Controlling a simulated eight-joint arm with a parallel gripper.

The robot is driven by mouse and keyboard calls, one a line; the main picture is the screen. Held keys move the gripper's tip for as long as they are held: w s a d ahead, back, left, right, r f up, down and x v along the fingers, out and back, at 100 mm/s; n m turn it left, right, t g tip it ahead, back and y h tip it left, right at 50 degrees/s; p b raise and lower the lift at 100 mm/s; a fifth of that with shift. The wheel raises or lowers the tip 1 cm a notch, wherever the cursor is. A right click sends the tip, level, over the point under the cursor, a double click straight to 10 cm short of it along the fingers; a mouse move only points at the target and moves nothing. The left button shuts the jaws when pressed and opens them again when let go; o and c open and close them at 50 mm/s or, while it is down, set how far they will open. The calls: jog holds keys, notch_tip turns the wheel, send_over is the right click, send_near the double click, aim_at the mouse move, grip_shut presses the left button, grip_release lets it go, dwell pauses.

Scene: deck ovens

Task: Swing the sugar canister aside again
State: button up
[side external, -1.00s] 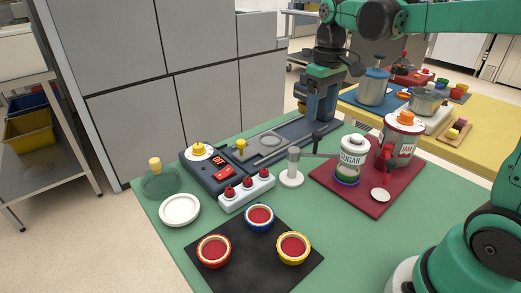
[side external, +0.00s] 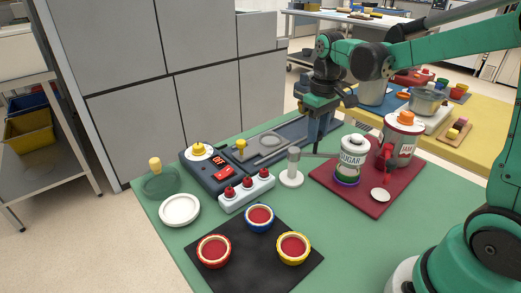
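The white sugar canister (side external: 351,160) has a grey lid and a green and purple band near its base. It stands upright at the left part of the dark red mat (side external: 376,208), in front and to the left of the grey jam canister (side external: 402,152).
A white block with red knobs (side external: 247,190) stands left of the post. Three jam-filled cups sit on a black mat (side external: 228,277) in front. Green table is bare right of the black mat.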

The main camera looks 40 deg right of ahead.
grip_shut()
dwell(1.1)
